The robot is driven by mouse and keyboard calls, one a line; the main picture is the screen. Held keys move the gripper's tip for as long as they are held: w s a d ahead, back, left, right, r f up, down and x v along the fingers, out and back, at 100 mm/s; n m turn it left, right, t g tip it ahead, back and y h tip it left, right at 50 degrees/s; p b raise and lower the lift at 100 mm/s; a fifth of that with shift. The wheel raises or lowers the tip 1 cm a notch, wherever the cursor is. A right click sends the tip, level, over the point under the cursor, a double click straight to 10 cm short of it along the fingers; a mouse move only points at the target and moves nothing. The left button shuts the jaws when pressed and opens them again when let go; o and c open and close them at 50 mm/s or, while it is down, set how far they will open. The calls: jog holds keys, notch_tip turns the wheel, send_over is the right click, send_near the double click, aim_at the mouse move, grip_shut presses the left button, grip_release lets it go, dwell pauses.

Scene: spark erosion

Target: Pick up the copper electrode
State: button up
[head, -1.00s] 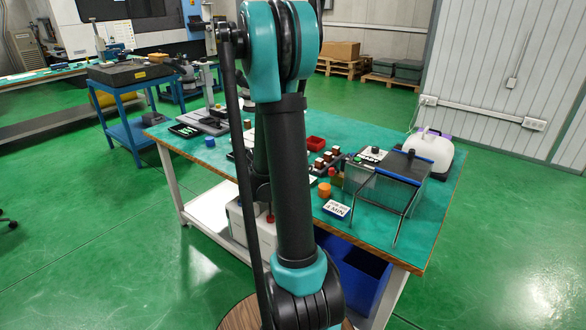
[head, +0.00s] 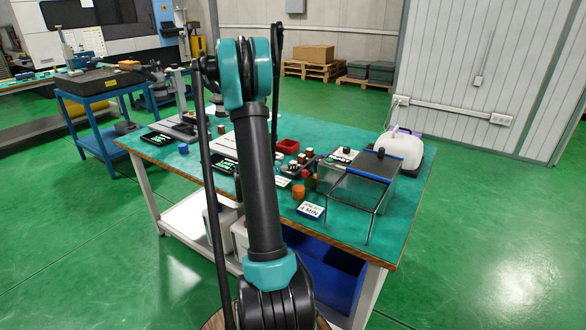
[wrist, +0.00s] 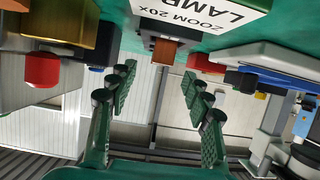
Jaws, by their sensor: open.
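A small copper-brown block (wrist: 163,50), which looks like the copper electrode, shows upside down in the wrist view beyond the gap between my fingers. It has a dark part on its upper side in the picture. My gripper (wrist: 158,85) is open, with one green padded finger on each side and nothing between them. In the head view, small brown and dark blocks (head: 300,163) stand in a row on the green bench top (head: 400,215). I cannot tell there which is the electrode. My arm hides part of the bench, and the gripper is not clear in that view.
A red block (wrist: 207,63) is right of the copper block. A gold block (wrist: 85,35) and a red cylinder (wrist: 42,70) are close at left. On the bench stand a red tray (head: 288,146), an orange cylinder (head: 298,192) and a clear box with a frame (head: 352,195).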

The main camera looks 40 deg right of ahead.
jog(key=shift+x, duration=2.7)
jog(key=shift+w+a+f, duration=0.1)
jog(key=shift+w, duration=0.05)
jog(key=shift+c, duration=0.2)
grip_shut()
